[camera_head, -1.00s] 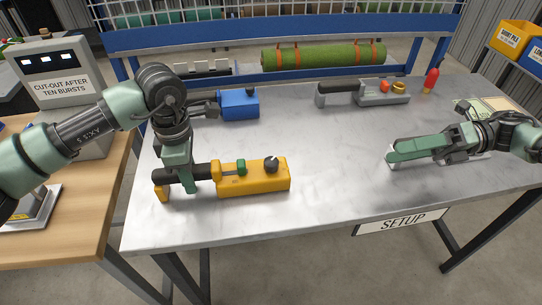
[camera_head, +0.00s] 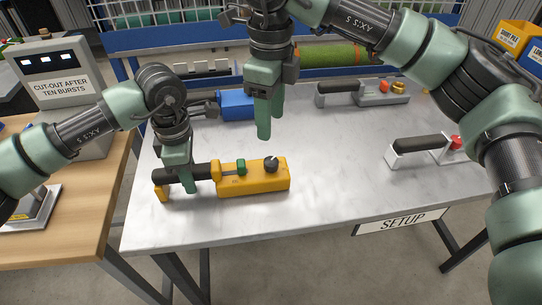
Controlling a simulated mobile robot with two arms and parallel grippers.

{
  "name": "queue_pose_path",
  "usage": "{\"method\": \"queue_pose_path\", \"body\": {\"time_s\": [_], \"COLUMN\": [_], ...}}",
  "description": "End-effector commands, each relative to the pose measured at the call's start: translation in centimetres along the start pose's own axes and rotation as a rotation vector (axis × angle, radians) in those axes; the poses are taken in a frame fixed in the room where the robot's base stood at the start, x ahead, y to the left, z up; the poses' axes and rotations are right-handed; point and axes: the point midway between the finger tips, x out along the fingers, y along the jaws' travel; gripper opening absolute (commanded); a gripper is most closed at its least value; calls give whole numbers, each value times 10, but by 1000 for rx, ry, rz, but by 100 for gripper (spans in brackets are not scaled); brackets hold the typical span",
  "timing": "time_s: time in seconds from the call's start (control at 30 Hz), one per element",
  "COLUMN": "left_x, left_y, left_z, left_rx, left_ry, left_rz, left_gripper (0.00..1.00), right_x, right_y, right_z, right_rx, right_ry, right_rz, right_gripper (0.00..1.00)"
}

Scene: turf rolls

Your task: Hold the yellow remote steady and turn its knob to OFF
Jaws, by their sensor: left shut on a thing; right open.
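The yellow remote (camera_head: 252,182) lies on the metal table, with a black handle at its left and a green switch (camera_head: 241,167) on top. Its dark round knob (camera_head: 271,165) is on top near the right end; I cannot read its setting. My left gripper (camera_head: 190,188) points down and is shut on the remote's black handle (camera_head: 205,171). My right gripper (camera_head: 264,132) is open and empty, pointing down above the table, behind and above the knob and apart from it.
A blue box-shaped device (camera_head: 237,105) lies behind the remote. A black-handled tool (camera_head: 420,145) with a red button lies at the right. A SETUP sign (camera_head: 402,222) hangs on the front edge.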

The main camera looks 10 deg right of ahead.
Motion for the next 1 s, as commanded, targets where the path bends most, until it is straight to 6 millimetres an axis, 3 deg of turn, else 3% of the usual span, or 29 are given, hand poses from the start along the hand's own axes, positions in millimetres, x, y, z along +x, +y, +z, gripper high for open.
{"method": "queue_pose_path", "body": {"time_s": [0.5, 0.7, 1.0], "left_x": [3, 3, 3], "left_y": [-1, -1, -1], "left_z": [-2, -2, -2], "left_rx": [-2, -3, -3], "left_ry": [4, 5, 6], "left_rz": [-5, -5, -5], "left_gripper": [0, 0, 0], "right_x": [95, 113, 116], "right_y": [1, 1, 1], "right_z": [-1, -1, -1], "right_rx": [0, -1, -1], "right_ry": [3, 2, 1], "right_rz": [5, 4, 4], "right_gripper": [52, 52, 52]}}
